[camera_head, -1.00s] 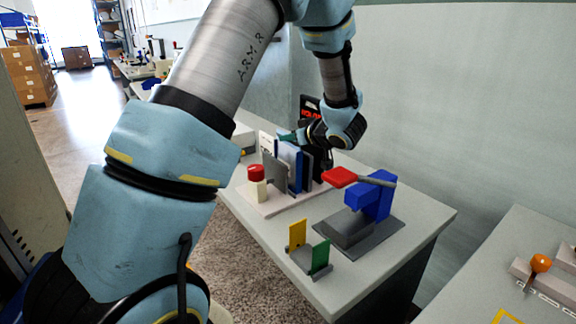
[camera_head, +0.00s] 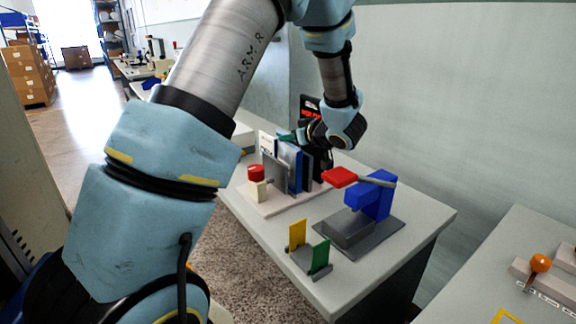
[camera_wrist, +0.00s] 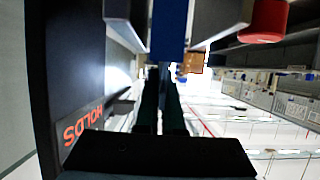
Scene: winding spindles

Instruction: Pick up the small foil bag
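I cannot make out a small foil bag for certain in either view. My gripper (camera_head: 287,137) is behind the sealing-type fixture on the middle table, partly hidden by my wrist and the upright blue plate (camera_head: 291,165). In the wrist view, my two dark green fingers (camera_wrist: 160,98) run nearly parallel with a very narrow gap. Whether something thin is between them is too dark to tell. A white card-like piece with red print (camera_head: 267,141) stands just left of the fingers in the head view; I cannot tell what it is.
The fixture has a red button (camera_head: 256,172) and a grey plate (camera_head: 275,174). A black box with red lettering (camera_wrist: 80,125) is close beside my gripper. A blue press with a red handle (camera_head: 340,177) and a yellow-and-green holder (camera_head: 309,262) stand nearer.

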